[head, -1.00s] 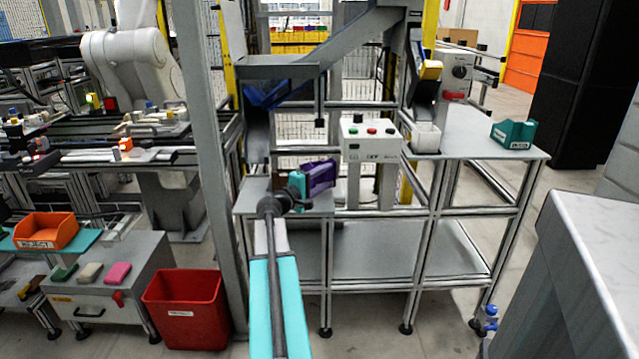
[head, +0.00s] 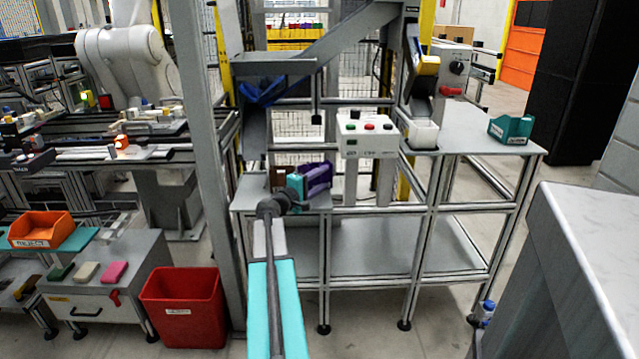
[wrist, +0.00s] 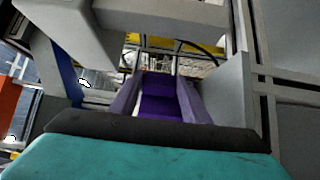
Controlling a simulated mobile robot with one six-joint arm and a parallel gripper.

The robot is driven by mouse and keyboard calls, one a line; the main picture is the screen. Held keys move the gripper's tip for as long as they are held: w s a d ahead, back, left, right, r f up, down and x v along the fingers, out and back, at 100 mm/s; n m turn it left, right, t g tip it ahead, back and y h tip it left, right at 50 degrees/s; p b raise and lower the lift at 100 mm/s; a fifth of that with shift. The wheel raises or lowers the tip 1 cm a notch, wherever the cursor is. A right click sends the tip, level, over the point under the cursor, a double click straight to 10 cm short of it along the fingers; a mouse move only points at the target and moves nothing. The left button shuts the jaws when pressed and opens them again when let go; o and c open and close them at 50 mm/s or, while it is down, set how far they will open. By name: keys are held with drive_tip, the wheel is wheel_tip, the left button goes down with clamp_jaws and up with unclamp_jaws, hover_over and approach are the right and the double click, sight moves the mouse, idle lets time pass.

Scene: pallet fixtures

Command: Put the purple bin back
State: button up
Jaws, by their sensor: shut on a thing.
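The purple bin (head: 318,178) shows at the left end of the grey workbench, just beyond my gripper (head: 291,190). In the wrist view the purple bin (wrist: 158,98) lies straight ahead of the dark and teal gripper part (wrist: 155,135), with its inside facing the camera. My gripper is shut on the bin; the fingertips themselves are largely hidden. Whether the bin touches the bench top cannot be told.
The grey bench (head: 470,145) holds a button box (head: 366,138), a white cup (head: 422,135) and a teal bin (head: 511,129). A blue chute (head: 262,92) hangs above its left end. A grey post (head: 205,170) stands left, a red bin (head: 184,308) below. A pale counter (head: 590,250) is at right.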

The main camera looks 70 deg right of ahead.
drive_tip(key=shift+w+f, duration=0.1)
drive_tip(key=shift+f, duration=0.1)
drive_tip(key=shift+f, duration=0.2)
drive_tip(key=o, duration=1)
drive_tip(key=shift+o, duration=0.2)
drive_tip(key=shift+r, duration=0.25)
drive_tip(key=v, duration=1.2)
drive_tip(key=shift+f, duration=0.15)
drive_tip(key=shift+w, duration=0.1)
